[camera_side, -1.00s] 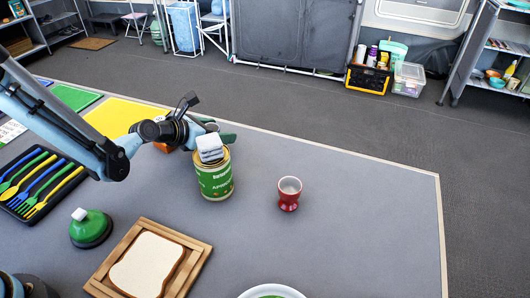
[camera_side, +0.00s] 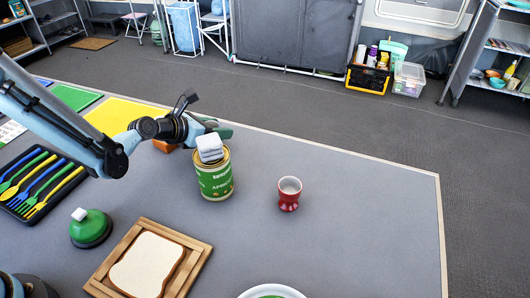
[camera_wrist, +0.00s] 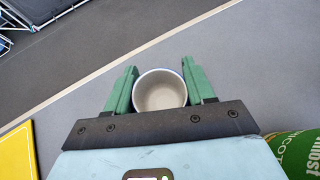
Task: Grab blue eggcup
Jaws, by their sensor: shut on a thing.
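The eggcup (camera_wrist: 160,93) shows in the wrist view from above, with a pale, empty inside and a thin bluish rim. It stands between the two green fingers of my gripper (camera_wrist: 161,88), which are shut on it from both sides. In the side view my gripper (camera_side: 222,131) is low behind the green can, near the table's far edge. There the eggcup is hidden by my gripper and the can.
The green can (camera_side: 215,183) stands close in front of my gripper, with a whitish block (camera_side: 210,148) at its top. An orange thing (camera_side: 165,146) lies left of the can. Bread on a wooden board (camera_side: 199,262) lies nearer. The table's right side is clear.

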